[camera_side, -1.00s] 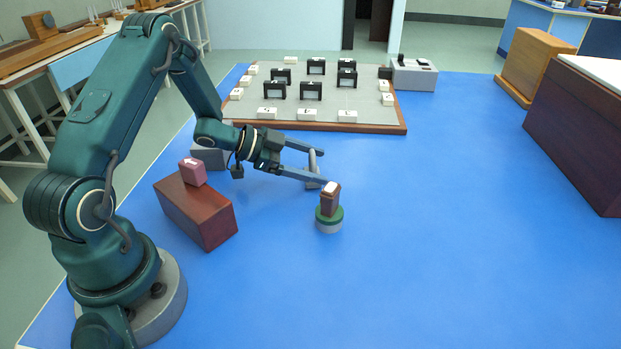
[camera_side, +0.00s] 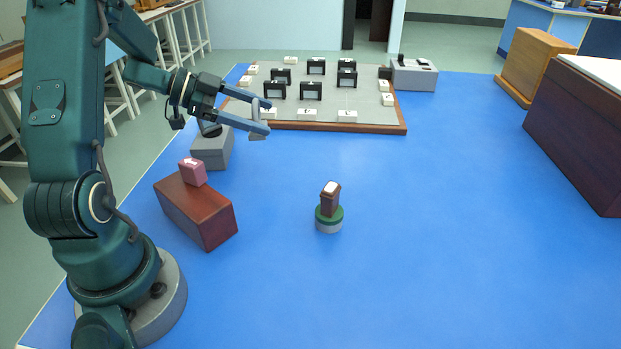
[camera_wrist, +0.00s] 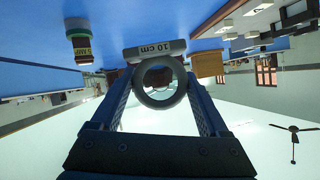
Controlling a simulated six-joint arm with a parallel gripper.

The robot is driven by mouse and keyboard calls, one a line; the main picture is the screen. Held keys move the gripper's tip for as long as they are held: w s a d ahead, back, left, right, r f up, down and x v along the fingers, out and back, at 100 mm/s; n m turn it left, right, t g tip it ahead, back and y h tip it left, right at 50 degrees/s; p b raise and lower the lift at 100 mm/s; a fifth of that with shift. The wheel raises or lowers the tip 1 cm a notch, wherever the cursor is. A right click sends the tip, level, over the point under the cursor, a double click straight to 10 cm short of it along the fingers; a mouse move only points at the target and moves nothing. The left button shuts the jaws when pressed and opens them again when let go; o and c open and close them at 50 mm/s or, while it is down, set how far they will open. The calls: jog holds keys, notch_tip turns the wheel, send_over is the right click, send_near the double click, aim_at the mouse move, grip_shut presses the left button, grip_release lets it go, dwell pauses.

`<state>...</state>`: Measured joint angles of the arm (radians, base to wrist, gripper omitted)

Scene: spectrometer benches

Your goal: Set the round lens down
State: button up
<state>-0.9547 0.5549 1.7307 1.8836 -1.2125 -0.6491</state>
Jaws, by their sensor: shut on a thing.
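My gripper (camera_side: 263,117) is shut on the round lens (camera_side: 256,118) and holds it in the air near the front left edge of the grey board (camera_side: 365,101). In the wrist view the lens (camera_wrist: 160,82) is a dark grey ring between the two fingers, with a flat grey base (camera_wrist: 155,50) marked "10 cm". The picture there is upside down. The lens stands clear of the blue table, above and right of a grey box (camera_side: 213,148).
A brown lamp-like block (camera_side: 330,198) stands on a green and grey round base (camera_side: 328,224). A pink block with an arrow (camera_side: 193,172) sits on a brown box (camera_side: 197,212). The board carries several black frames and white labels.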

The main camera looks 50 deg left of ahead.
jog(key=s+d+m+g+h, duration=0.2)
jog(key=d+m+g+h, duration=0.65)
jog(key=d, duration=2.05)
jog(key=s+d+f, duration=0.1)
jog(key=d+f, duration=0.1)
jog(key=d, duration=0.1)
jog(key=s+d+f+m+g+y, duration=0.1)
jog(key=d+f, duration=0.1)
jog(key=d, duration=0.2)
jog(key=s+d+f+m+y, duration=0.1)
jog(key=d+f, duration=0.1)
jog(key=d, duration=0.2)
jog(key=shift+s+d+f+g, duration=0.1)
jog(key=shift+s+f+g, duration=0.1)
jog(key=shift+s+g, duration=0.1)
jog(key=shift+d+f, duration=0.3)
jog(key=shift+f, duration=1.85)
jog(key=o, duration=1.2)
jog(key=shift+f, duration=0.1)
jog(key=shift+o, duration=0.2)
